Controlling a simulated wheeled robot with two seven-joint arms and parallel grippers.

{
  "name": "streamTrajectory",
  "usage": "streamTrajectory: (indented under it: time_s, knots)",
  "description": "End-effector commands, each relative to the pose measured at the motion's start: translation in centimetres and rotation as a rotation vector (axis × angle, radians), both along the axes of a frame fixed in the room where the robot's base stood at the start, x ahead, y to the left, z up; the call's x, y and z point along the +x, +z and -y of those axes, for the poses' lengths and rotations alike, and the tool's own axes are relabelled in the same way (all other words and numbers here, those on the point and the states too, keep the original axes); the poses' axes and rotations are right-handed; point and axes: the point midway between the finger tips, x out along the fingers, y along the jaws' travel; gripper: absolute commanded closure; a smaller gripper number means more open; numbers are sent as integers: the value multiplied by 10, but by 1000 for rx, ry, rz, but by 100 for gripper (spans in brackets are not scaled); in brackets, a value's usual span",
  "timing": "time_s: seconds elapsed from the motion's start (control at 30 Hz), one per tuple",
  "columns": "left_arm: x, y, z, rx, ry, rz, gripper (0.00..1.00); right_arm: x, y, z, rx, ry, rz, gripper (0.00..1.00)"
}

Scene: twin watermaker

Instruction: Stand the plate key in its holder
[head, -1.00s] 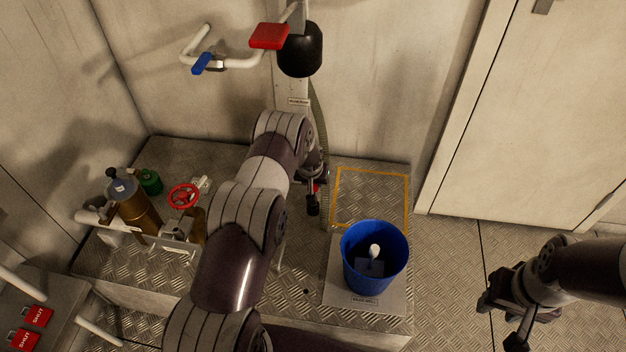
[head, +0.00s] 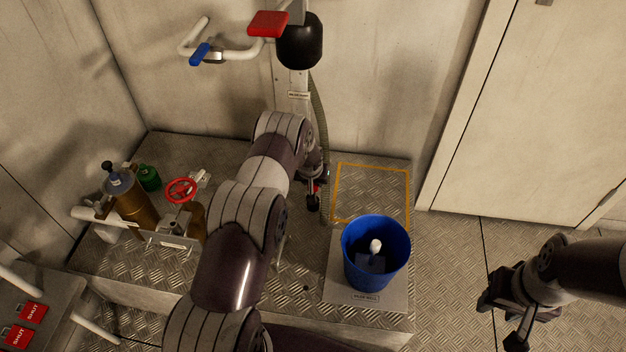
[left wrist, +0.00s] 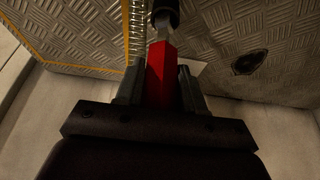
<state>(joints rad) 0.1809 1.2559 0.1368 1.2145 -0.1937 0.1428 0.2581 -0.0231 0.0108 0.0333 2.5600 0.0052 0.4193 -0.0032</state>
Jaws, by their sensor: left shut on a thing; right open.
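My left gripper (head: 315,180) is at the far side of the deck, partly hidden by its own arm. It is shut on a red-handled tool, which I take as the plate key (head: 313,202). In the left wrist view the plate key (left wrist: 160,72) has a red grip between the fingers, then a metal shaft and a black end. In the head view the black end points down; I cannot tell whether it touches anything. I cannot make out the holder with certainty. My right gripper (head: 507,310) is open and empty over the floor at right.
A hose (head: 322,125) hangs beside the held tool. Brass fittings and a red handwheel (head: 181,190) stand at left.

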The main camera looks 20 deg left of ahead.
Motion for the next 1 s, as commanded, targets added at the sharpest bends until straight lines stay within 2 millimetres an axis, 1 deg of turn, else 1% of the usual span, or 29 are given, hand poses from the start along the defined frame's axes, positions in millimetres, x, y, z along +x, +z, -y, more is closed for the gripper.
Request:
streamTrajectory:
  time_s: [0.5,0.53,0.57,0.6,0.87,0.93,1.0]
  knots:
    - [0,-14,0,0,0,1,84,0,-13,0,0,0,0,57]
    - [0,-13,0,0,0,1,55,0,-12,0,0,0,0,57]
    - [0,-13,0,0,0,1,46,0,-11,0,0,0,0,57]
    - [0,-12,0,0,0,1,33,0,-11,0,0,0,0,57]
    - [0,-13,0,0,0,-1,32,0,-11,0,0,0,0,57]
    - [-1,-9,0,0,0,0,32,0,-9,0,0,0,0,57]
    - [-4,0,1,0,-1,0,32,0,-5,0,0,0,0,57]
